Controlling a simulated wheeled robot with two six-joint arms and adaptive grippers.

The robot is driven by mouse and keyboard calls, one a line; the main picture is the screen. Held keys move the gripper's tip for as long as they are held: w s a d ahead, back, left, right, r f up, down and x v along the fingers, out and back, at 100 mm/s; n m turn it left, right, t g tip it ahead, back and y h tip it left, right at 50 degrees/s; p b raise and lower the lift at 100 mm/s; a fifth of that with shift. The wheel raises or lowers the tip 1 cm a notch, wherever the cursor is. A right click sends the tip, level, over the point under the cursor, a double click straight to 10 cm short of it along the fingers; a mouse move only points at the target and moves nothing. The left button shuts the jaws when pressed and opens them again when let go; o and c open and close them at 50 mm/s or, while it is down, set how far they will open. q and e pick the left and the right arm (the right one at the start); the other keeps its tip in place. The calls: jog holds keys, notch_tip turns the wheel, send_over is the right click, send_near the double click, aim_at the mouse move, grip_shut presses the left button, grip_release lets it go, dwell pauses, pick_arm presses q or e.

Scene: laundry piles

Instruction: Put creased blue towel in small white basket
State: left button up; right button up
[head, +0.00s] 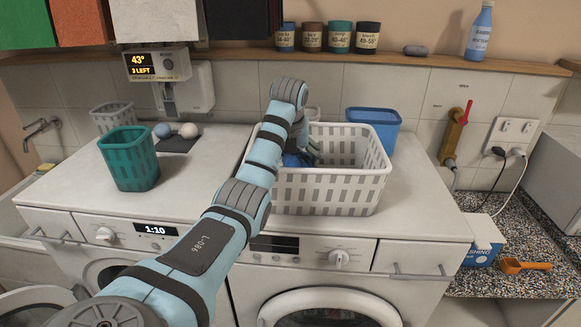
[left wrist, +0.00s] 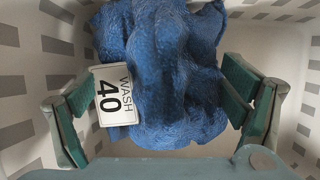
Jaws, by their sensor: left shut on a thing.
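The creased blue towel (left wrist: 165,75) fills the middle of the left wrist view, with a white tag reading "WASH 40". In the head view a bit of the towel (head: 292,160) shows inside a white slatted basket (head: 325,193) on the right machine. My left gripper (left wrist: 165,100) has a green-padded finger on each side of the towel and is shut on it, within the basket walls. In the head view my left forearm hides most of the gripper and the basket's left end. My right gripper is not in view.
A green basket (head: 130,160), a pale grey basket (head: 113,117) and dryer balls (head: 188,130) stand at left. A blue tub (head: 374,119) is behind the white basket. A shelf (head: 420,62) with several jars runs above. The counter left of my forearm has free room.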

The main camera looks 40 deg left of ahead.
pick_arm(q)
notch_tip(320, 180, down, 2)
jog(key=shift+f, duration=0.15)
jog(key=shift+a, duration=0.1)
jog(key=shift+f, duration=0.1)
jog(key=o, duration=1.7)
jog(key=shift+c, duration=0.2)
